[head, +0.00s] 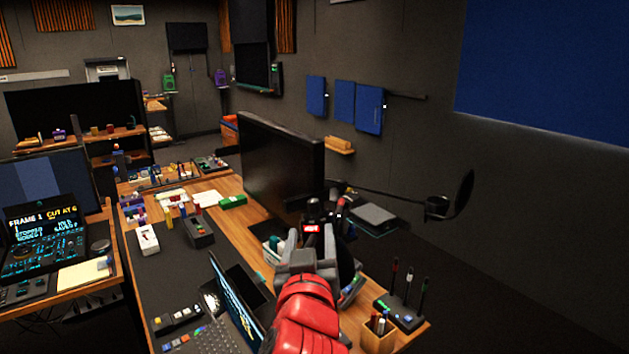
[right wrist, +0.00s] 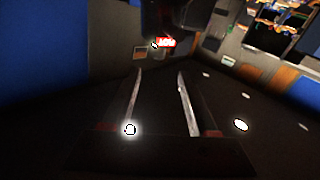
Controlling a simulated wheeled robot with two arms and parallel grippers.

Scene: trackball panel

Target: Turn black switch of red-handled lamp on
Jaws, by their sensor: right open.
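A black lamp stands by the monitor in the head view, with a thin arm reaching right to a dark round shade (head: 464,194). A small bright red part (head: 311,228) with pale marks shows on its dark body just beyond my right gripper (head: 311,240). The red part also shows in the right wrist view (right wrist: 166,43), ahead of my open fingers (right wrist: 160,75), with a small white spot beside it. The fingers have nothing between them and look apart from the red part. I cannot make out the black switch. My left gripper is not in view.
A large monitor (head: 268,160) stands left of the lamp on the wooden desk (head: 243,239). A laptop (head: 236,302) is left of my right arm. A pen cup (head: 379,331) and a stand with upright tools (head: 400,303) are at the right front.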

